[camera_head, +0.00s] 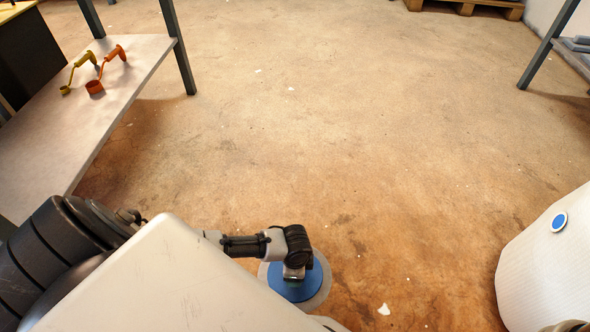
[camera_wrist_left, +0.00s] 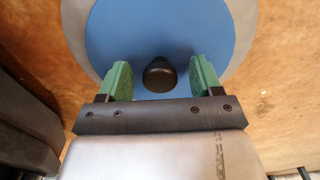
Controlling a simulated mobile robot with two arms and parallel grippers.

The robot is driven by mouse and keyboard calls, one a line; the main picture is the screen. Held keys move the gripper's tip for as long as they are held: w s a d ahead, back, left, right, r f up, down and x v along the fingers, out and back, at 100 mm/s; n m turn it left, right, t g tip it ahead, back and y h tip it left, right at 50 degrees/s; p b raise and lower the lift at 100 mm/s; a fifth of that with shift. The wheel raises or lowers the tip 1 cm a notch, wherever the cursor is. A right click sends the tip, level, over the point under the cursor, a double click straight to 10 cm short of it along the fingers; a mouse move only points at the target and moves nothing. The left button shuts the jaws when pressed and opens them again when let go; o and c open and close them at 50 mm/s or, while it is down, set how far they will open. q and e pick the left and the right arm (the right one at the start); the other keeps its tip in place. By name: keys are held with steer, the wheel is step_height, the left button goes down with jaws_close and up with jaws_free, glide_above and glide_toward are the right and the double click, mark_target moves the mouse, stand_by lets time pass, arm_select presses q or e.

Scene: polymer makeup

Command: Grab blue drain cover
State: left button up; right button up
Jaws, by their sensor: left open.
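The blue drain cover (camera_head: 313,283) is a round blue disc with a pale grey ring around it, low in the head view and partly hidden by my arm. In the left wrist view the blue cover (camera_wrist_left: 160,30) fills the upper middle, with a round black knob (camera_wrist_left: 159,75) on it. My left gripper (camera_wrist_left: 160,70) is open. Its two green fingers stand on either side of the knob, with a visible gap on each side. My right gripper is not in view.
A table (camera_head: 110,75) at the left carries a yellow tool (camera_head: 80,70) and an orange tool (camera_head: 107,68). A white rounded object (camera_head: 548,275) with a blue round spot is at the right edge. A wooden pallet (camera_head: 470,7) lies at the back. The middle floor is mostly clear.

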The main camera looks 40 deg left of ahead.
arm_select(q)
steer(key=shift+f, duration=0.15)
steer(key=shift+c, duration=0.3)
steer(key=c, duration=1)
steer(key=shift+c, duration=0.2)
